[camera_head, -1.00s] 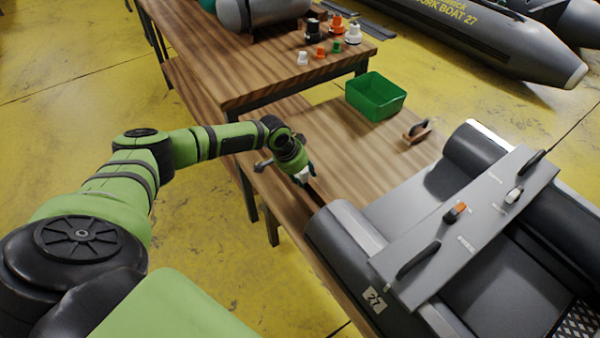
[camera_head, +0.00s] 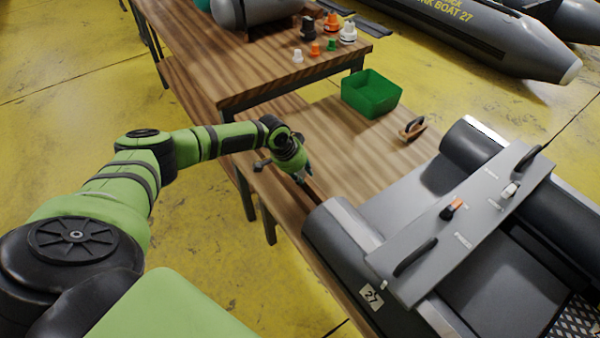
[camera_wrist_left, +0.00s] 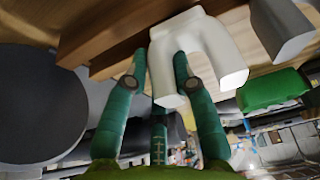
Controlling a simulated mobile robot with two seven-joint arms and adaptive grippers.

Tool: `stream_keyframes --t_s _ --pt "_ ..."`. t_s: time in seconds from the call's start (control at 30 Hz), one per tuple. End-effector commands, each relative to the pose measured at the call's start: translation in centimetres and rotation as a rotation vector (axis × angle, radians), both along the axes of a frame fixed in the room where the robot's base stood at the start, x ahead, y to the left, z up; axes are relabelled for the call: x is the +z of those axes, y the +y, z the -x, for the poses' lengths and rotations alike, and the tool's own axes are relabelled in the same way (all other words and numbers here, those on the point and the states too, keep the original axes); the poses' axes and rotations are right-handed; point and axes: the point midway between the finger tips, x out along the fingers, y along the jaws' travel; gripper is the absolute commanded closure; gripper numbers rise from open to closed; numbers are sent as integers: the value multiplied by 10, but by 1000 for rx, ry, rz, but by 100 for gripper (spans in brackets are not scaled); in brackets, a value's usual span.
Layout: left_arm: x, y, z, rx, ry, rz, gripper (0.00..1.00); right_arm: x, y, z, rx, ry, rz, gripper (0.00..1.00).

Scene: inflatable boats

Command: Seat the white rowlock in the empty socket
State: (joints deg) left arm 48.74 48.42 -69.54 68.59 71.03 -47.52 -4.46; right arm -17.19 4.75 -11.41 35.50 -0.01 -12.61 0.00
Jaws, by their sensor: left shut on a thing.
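A white forked rowlock (camera_wrist_left: 222,62) fills the upper middle of the left wrist view, its prongs toward the camera. My left gripper (camera_head: 302,178) is shut on it; its teal fingers (camera_wrist_left: 160,62) show around and against the rowlock. In the head view the gripper hangs over the low wooden bench, just beyond the near end of the grey boat, and the rowlock is mostly hidden. I cannot make out an empty socket. My right gripper is not in view.
A green bin (camera_head: 372,95) and a small wooden block with a black loop (camera_head: 412,132) sit on the bench (camera_head: 345,150). Several small fittings stand on the higher table (camera_head: 235,90). The grey boat tube (camera_head: 335,235) is close to the gripper. Black handles (camera_head: 416,257) rise from the panel.

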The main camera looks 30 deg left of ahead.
Motion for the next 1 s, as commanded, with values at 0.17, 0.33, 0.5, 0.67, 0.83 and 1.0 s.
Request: stream_keyframes --t_s 0.17,0.33,0.5,0.67,0.83,1.0 --pt "38 1 -2 -1 -9 0 100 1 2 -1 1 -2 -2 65" --pt "70 0 -2 -2 -8 -1 100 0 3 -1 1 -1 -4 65" --pt "91 0 -1 1 -4 0 100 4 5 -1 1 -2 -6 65" --pt "104 0 -1 1 -3 -1 100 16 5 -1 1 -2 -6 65" --pt "104 0 -1 0 -4 -1 100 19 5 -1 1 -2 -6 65" --pt "103 0 -1 0 -5 -1 100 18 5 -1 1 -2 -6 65"
